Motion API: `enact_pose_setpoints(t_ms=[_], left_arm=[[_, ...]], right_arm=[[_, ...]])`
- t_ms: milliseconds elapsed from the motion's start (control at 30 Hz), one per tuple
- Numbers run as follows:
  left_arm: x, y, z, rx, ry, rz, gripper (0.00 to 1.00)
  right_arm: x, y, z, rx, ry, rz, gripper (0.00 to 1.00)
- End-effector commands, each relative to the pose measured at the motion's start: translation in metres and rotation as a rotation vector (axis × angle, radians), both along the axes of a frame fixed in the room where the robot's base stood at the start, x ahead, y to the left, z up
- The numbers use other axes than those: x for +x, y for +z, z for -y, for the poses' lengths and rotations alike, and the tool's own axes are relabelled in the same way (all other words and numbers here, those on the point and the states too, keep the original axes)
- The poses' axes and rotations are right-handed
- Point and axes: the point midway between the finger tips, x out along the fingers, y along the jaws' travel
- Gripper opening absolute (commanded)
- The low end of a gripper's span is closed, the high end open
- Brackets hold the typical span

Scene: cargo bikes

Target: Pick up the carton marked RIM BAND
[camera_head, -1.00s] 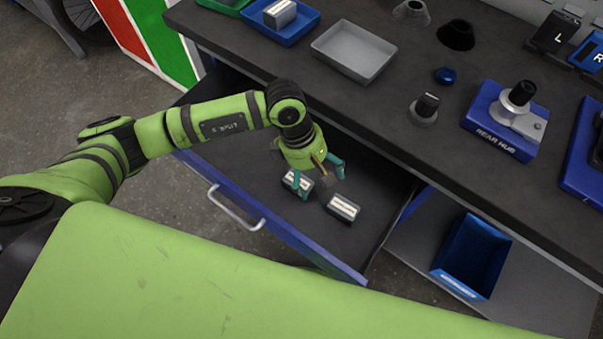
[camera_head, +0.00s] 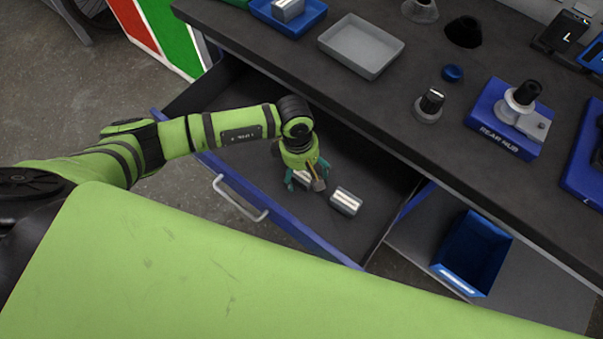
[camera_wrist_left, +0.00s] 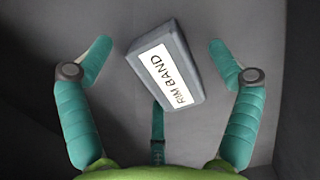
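The carton marked RIM BAND (camera_wrist_left: 166,68) shows in the left wrist view as a small grey box with a white label, lying tilted in the picture on the drawer floor. My left gripper (camera_wrist_left: 155,58) is open, with one teal finger on each side of the carton and a gap to both. In the head view the left gripper (camera_head: 306,181) is low in the open drawer, and it partly hides the carton (camera_head: 302,178). My right gripper is not in view.
The open drawer (camera_head: 240,181) has a blue front and a metal handle (camera_head: 240,198). The dark bench top (camera_head: 390,95) overhangs it. A grey tray (camera_head: 361,45) and a rear hub stand (camera_head: 508,120) are on the bench. A blue bin (camera_head: 472,253) is below right.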

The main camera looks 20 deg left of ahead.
Motion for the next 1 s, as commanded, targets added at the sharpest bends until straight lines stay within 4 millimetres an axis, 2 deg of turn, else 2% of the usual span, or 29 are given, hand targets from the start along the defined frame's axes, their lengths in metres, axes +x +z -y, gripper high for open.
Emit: enact_pose_setpoints(t_ms=[33, 133, 567, 667, 1000], left_arm=[[0.000, 0.000, 0.000, 0.000, 0.000, 0.000, 0.67], [0.000, 0.000, 0.000, 0.000, 0.000, 0.000, 0.28], [0.000, 0.005, 0.000, -0.002, 0.000, 0.002, 0.27], [0.001, 0.020, 0.001, -0.002, -0.002, 0.004, 0.27], [0.001, 0.084, 0.000, -0.003, -0.002, 0.005, 0.27]], right_arm=[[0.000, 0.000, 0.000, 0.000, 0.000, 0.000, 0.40], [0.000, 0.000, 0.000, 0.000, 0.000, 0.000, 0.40], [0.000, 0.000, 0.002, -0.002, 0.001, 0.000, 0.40], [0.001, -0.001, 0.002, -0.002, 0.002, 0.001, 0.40], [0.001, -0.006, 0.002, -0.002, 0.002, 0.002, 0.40]])
